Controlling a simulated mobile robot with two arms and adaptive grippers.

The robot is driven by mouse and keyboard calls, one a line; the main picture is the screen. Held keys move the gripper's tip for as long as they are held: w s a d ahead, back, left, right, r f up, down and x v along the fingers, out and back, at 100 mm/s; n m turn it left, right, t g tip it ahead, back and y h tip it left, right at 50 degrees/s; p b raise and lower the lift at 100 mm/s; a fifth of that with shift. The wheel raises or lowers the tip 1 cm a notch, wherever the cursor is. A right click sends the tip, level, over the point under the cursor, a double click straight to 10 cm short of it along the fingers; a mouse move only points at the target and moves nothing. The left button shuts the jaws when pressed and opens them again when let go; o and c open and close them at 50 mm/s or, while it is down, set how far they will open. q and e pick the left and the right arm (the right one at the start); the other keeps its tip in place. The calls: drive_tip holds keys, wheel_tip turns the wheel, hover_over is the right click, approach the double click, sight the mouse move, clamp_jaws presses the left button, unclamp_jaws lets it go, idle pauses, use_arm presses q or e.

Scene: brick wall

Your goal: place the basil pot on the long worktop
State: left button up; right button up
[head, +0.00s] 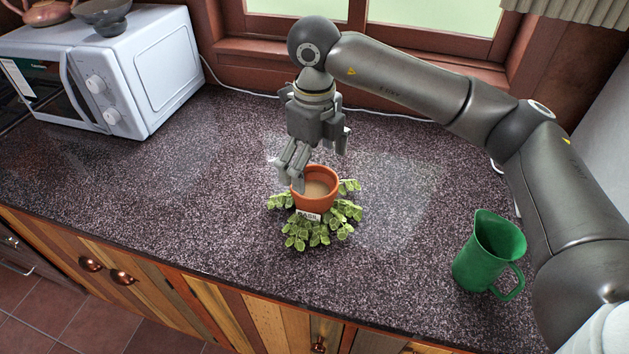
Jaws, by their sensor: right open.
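The basil pot (315,200) is an orange-brown pot with a white name label and green leaves spread around its lower part. It is on the dark speckled long worktop (210,210), near the middle. Its round orange end faces up; I cannot tell for sure whether the pot is upright or upside down. My right gripper (292,163) is open, just above and at the left rim of the pot, with its fingers pointing down. I cannot tell whether a finger touches the rim. My left gripper is not in view.
A green jug (487,252) stands at the right, near the front edge and my right arm. A white microwave (130,75) with a grey bowl (102,18) and a teapot (47,11) on top stands at the back left. The worktop left of the pot is clear.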

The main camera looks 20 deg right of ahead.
sight(314, 192)
wheel_tip(314, 192, up, 7)
drive_tip(key=shift+b, duration=0.45)
